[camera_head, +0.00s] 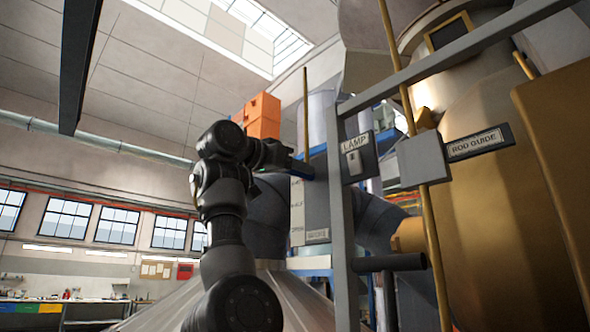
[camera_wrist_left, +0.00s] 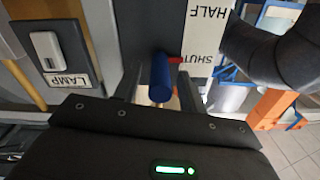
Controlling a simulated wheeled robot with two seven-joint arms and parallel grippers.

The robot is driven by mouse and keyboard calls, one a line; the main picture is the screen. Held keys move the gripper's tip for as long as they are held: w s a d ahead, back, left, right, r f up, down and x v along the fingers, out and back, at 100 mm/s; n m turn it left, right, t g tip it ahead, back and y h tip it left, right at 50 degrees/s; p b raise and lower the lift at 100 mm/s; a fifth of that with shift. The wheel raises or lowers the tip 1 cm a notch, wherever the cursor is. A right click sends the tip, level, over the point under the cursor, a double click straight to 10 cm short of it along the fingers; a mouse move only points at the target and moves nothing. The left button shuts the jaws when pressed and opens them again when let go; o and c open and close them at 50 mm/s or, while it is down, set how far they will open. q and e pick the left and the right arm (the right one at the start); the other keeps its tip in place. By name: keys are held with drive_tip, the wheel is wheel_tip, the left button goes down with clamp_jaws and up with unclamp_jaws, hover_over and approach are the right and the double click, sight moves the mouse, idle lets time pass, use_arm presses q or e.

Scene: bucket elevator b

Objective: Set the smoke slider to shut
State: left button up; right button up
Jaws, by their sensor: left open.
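The smoke slider has a blue handle (camera_wrist_left: 161,78) with a red pointer (camera_wrist_left: 175,60) beside a white scale (camera_wrist_left: 200,45). In the left wrist view the pointer is level with the word SHUT, away from HALF. In the head view the handle (camera_head: 302,169) is near the top of the slider panel (camera_head: 316,205), with OPEN at the scale's bottom. My left gripper (camera_head: 284,159) is at the handle. In the left wrist view the open fingers (camera_wrist_left: 157,92) stand either side of it; I cannot tell whether they touch it. My right gripper is out of view.
A grey upright post (camera_head: 341,230) stands right of the panel. A LAMP switch plate (camera_head: 357,160) and a ROD GUIDE plate (camera_head: 477,143) are further right, beside a thin yellow rod (camera_head: 432,240). Orange boxes (camera_head: 262,112) are behind. Open room lies to the left.

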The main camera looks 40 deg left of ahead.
use_arm(q)
drive_tip(key=shift+s+f, duration=0.15)
drive_tip(key=shift+s, duration=0.15)
drive_tip(key=s+a+b, duration=0.2)
drive_tip(key=s+b, duration=0.3)
drive_tip(key=s, duration=0.5)
drive_tip(key=shift+s, duration=0.1)
